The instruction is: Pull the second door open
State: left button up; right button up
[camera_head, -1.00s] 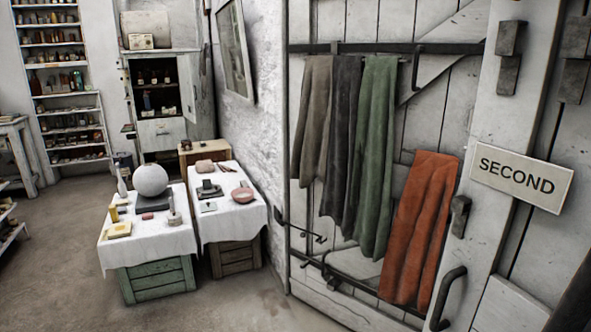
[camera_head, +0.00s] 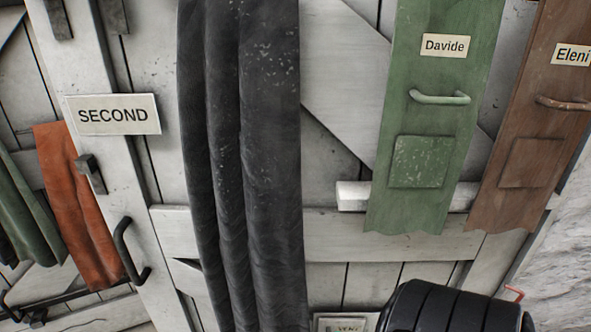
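The "SECOND" sign (camera_head: 112,115) is a pale plate on a whitewashed upright board at the left of the head view. Below it, a dark curved pull handle (camera_head: 127,250) stands on the whitewashed planks, with a small dark latch (camera_head: 91,174) above it to the left. The planked door surface (camera_head: 110,215) around the handle looks shut; no gap shows. Neither of my grippers is in view, and nothing touches the handle.
A long dark cloth (camera_head: 243,160) hangs right of the sign. An orange cloth (camera_head: 80,205) hangs left of the handle. Green "Davide" (camera_head: 417,120) and brown "Eleni" (camera_head: 530,130) panels hang at right. A black ribbed rounded thing (camera_head: 450,307) sits at bottom right; I cannot tell what.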

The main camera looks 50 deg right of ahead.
aim_at(227, 150)
jog(key=z, duration=1.3)
jog(key=i+j+z, duration=0.1)
jog(key=z, duration=0.2)
jog(key=j, duration=0.1)
